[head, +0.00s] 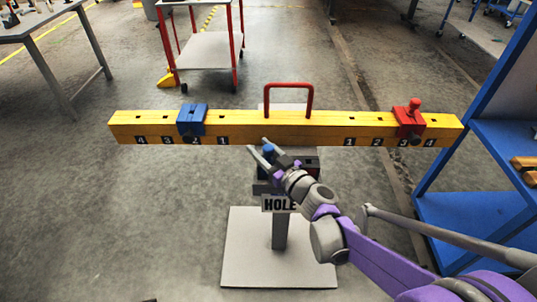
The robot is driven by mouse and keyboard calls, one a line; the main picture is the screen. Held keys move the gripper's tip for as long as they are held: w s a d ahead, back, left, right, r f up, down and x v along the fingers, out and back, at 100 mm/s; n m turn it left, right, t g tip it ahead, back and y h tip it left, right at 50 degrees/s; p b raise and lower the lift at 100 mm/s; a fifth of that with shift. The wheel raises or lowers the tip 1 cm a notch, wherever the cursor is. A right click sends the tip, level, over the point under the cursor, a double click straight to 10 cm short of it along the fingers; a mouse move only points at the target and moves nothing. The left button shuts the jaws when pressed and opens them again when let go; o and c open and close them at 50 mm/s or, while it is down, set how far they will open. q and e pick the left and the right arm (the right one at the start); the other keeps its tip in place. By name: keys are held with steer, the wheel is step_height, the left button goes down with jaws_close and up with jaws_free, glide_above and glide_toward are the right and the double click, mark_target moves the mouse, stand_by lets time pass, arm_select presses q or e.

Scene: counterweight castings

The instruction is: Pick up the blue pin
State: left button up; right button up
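The blue pin (267,149) shows as a small blue knob by the dark holder at the middle of the yellow beam (280,128). My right gripper (257,144) reaches in from the lower right, with its two fingers apart and the blue knob between or just beneath them. I cannot tell whether either finger touches it. The pin's lower part is hidden. My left gripper is out of view.
A blue block (192,120) sits on the beam's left arm and a red block (409,124) with a red pin (414,105) on its right. A red handle (289,87) rises behind. A blue shelf (470,215) stands right, and a grey table (40,25) far left.

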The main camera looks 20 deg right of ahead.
jaws_close()
